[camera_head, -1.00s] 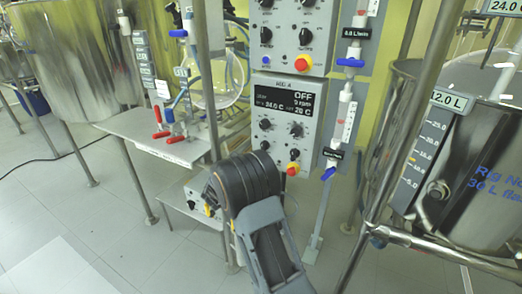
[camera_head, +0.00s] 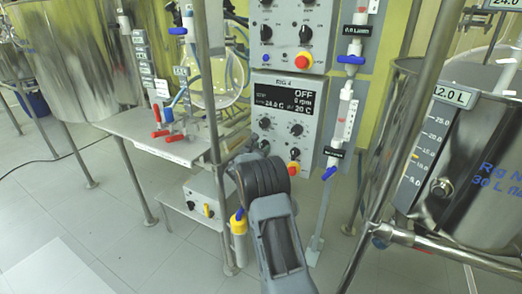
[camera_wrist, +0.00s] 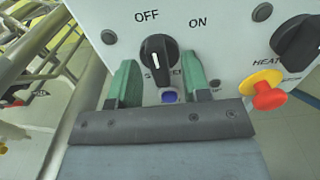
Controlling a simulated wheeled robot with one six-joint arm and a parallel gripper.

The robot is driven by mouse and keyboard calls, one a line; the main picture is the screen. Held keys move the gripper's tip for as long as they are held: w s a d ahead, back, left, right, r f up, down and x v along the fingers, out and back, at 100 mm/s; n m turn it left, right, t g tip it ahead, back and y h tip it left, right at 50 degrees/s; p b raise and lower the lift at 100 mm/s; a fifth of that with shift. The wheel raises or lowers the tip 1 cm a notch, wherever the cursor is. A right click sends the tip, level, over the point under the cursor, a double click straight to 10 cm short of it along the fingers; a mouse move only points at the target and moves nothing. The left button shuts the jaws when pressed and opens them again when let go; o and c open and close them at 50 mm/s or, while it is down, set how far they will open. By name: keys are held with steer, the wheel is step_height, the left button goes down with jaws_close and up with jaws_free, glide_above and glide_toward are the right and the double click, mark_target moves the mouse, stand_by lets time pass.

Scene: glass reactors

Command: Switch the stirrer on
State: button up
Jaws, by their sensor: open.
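In the wrist view, a black stirrer knob (camera_wrist: 158,50) with a white pointer sits on a pale panel, between the words OFF at upper left and ON at upper right. Its pointer is roughly upright, leaning slightly to the OFF side. The label under it is partly hidden. My gripper (camera_wrist: 160,70) is open, with one green finger on each side of the knob's lower part; I cannot tell whether they touch it. In the head view, the control box (camera_head: 316,135) has a display (camera_head: 287,98) reading OFF and 0 rpm. My arm hides the gripper there.
A red-and-yellow stop button (camera_wrist: 263,89) and a heat knob (camera_wrist: 297,42) are right of the stirrer knob. A glass flask (camera_head: 218,75) stands left of the box. A steel vessel (camera_head: 470,180) on a tubular frame is close on the right.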

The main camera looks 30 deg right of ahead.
jaws_close()
stand_by(0.4)
steer(key=shift+f+b, duration=0.1)
steer(key=shift+b, duration=0.25)
steer(key=shift+m+b, duration=5.9)
steer(key=shift+b, duration=1.85)
